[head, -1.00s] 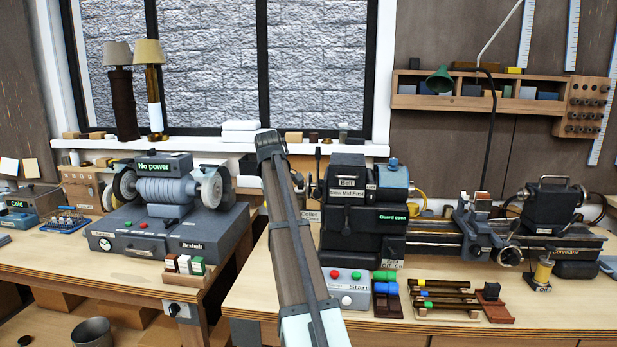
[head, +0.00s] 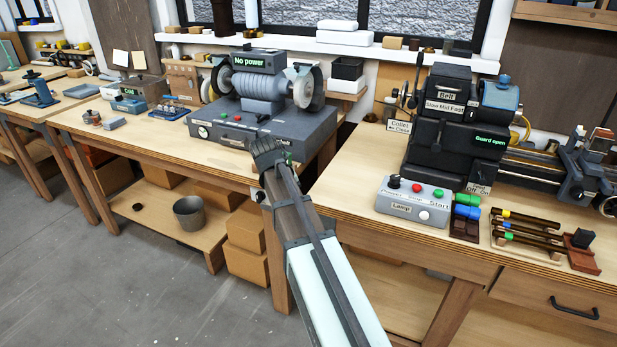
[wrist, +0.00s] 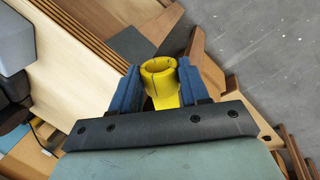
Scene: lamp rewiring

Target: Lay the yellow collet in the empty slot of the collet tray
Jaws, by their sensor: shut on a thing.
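My gripper (wrist: 156,84) is shut on the yellow collet (wrist: 160,88), a short ringed tube with a slit rim, between its blue finger pads in the wrist view. The open end of the collet faces the camera. In the head view my arm reaches up the middle, and the collet cannot be made out. The small dark collet tray (head: 464,230) stands on the right bench, just right of the grey control box. A green collet (head: 468,199) and a blue collet (head: 467,212) lie in its rear slots. The front slot looks empty. The gripper is apart from the tray.
The control box (head: 413,201) with coloured buttons is left of the tray. A rack of dark rods (head: 525,232) is right of it. The lathe (head: 450,130) stands behind. The grinder (head: 262,100) is on the left bench. A gap with floor separates the bench fronts.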

